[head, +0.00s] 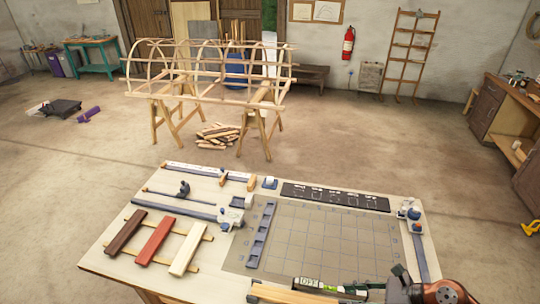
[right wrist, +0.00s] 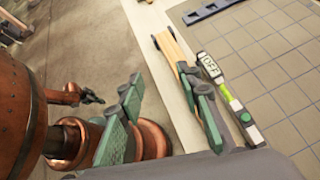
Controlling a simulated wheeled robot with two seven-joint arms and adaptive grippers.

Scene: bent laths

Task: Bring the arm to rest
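My right gripper (head: 396,286) is at the bottom right of the head view, over the table's near edge. In the right wrist view its two green-padded fingers (right wrist: 160,112) stand wide apart with nothing held between them. One finger overlaps the pale wooden strip (right wrist: 172,46) in that view; I cannot tell whether they touch. My left gripper does not show in the head view. A small dark jaw-like part (right wrist: 91,97) beyond copper links of mine in the right wrist view may be it, too small to read.
The table (head: 105,262) carries dark brown (head: 126,232), red (head: 155,241) and cream (head: 187,249) slats, clamps and a gridded mat (head: 330,236). A lath frame on trestles (head: 205,72) stands behind, with open floor around.

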